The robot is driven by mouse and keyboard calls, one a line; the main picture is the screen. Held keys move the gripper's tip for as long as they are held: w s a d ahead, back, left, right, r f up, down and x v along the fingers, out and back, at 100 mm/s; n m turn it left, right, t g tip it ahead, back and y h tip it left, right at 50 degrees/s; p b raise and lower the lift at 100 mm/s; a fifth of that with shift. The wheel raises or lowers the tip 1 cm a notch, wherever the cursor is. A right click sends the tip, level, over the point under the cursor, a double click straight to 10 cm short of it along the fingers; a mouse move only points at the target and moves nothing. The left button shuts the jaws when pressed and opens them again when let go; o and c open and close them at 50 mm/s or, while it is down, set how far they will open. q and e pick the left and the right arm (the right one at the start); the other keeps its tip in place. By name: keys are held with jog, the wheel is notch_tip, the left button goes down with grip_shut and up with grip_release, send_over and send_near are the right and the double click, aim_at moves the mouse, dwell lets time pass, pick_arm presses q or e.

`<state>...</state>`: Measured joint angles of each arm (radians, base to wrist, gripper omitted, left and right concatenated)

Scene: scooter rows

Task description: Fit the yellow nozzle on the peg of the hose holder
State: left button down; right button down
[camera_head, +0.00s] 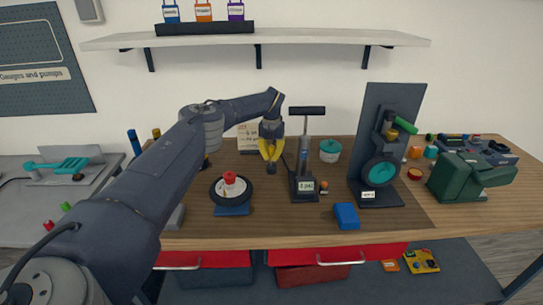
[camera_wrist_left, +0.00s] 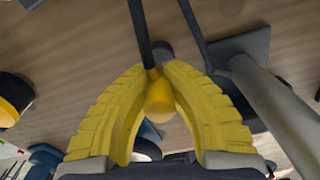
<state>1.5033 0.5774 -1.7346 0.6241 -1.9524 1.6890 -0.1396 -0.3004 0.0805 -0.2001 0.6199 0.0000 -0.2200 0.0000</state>
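The yellow nozzle (camera_wrist_left: 160,100) sits between the yellow fingers of my left gripper (camera_wrist_left: 158,72), at the end of a black hose (camera_wrist_left: 140,28). The fingers close in on it at their tips. In the head view my left gripper (camera_head: 269,155) points down, left of the pump (camera_head: 304,160), and the nozzle cannot be told from the fingers. A small dark piece (camera_head: 271,167) shows just below the fingertips; a dark rounded piece (camera_wrist_left: 164,49) also shows beyond them in the wrist view. I cannot tell whether this is the hose holder's peg, or whether it touches the nozzle. My right gripper is out of view.
A wheel with a red cap (camera_head: 229,176) stands left of the gripper. The pump's grey cylinder (camera_wrist_left: 275,100) is close on the right in the wrist view. A blue block (camera_head: 346,216), a dark stand with a teal disc (camera_head: 380,172) and a green vise (camera_head: 465,178) lie rightward.

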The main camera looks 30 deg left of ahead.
pick_arm(q)
jog(key=shift+f, duration=1.3)
dwell(0.8)
jog(key=c, duration=1.5)
grip_release()
notch_tip(320, 180, up, 12)
